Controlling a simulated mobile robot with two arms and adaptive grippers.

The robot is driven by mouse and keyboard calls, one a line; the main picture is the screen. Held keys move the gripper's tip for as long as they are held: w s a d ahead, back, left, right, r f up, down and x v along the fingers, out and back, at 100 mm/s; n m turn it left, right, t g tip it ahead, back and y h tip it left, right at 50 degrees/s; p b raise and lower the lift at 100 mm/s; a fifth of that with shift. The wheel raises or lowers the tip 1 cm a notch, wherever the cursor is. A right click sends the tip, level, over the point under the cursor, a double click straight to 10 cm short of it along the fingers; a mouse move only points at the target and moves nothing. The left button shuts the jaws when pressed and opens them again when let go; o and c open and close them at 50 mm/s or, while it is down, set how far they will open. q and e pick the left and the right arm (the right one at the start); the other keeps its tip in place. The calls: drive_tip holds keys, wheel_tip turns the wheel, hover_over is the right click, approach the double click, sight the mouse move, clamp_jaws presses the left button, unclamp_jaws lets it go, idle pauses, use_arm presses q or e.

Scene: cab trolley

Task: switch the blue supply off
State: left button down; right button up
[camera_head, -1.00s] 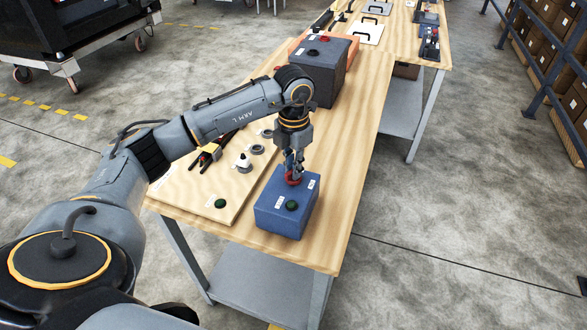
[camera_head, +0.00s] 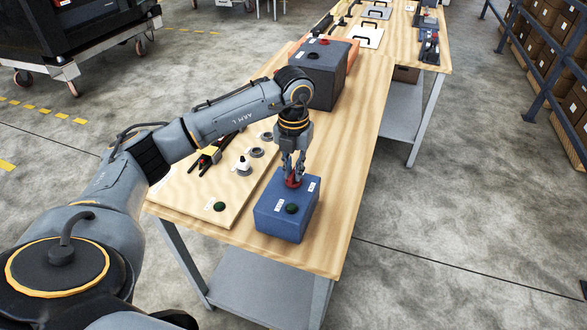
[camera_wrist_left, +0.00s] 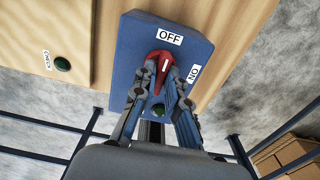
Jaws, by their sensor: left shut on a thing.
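The blue supply (camera_head: 273,222) is a blue box at the near end of the wooden table. It also shows in the left wrist view (camera_wrist_left: 135,42). My left gripper (camera_head: 293,173) comes down from above and is shut on the supply's red knob (camera_head: 293,183). In the left wrist view the fingers (camera_wrist_left: 162,78) sit on both sides of the red knob (camera_wrist_left: 165,58). The knob's white mark points toward the "OFF" label (camera_wrist_left: 170,37). The "ON" label (camera_wrist_left: 194,73) is to the right. A dark green lamp (camera_head: 292,208) is on the box top. My right gripper is not in view.
A wooden board (camera_head: 190,195) with a green button, grey rings and pliers lies left of the supply. A dark grey box (camera_head: 322,80) with a red knob stands behind. The table (camera_head: 345,170) is bare to the right.

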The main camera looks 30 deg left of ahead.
sight(293, 172)
use_arm(q)
drive_tip(key=c, duration=1.4)
unclamp_jaws()
wheel_tip(293, 172, up, 12)
drive_tip(key=shift+r, duration=0.1)
